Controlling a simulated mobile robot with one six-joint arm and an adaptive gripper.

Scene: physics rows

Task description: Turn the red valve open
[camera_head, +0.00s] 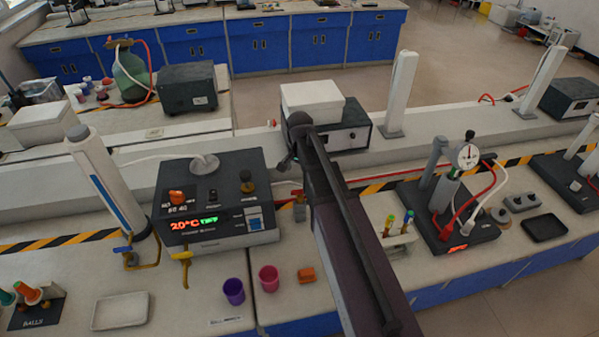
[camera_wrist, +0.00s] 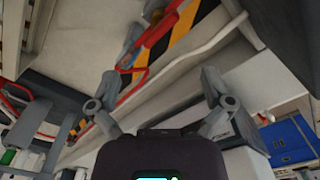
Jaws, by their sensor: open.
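The red valve handle (camera_wrist: 158,30) shows at the top of the wrist view, on grey metal fittings in front of yellow-and-black stripes. In the head view a small red valve part (camera_head: 298,196) shows just left of my arm, by the striped edge. My gripper (camera_wrist: 160,78) is open and empty in the wrist view, its two grey fingers spread wide. The handle lies beyond the fingertips, roughly between them in the picture, and apart from them. In the head view the arm hides much of the gripper (camera_head: 289,161).
A black heater box (camera_head: 212,225) with a lit display stands left of my arm. A gauge stand (camera_head: 452,205) with red and white cables is to the right.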

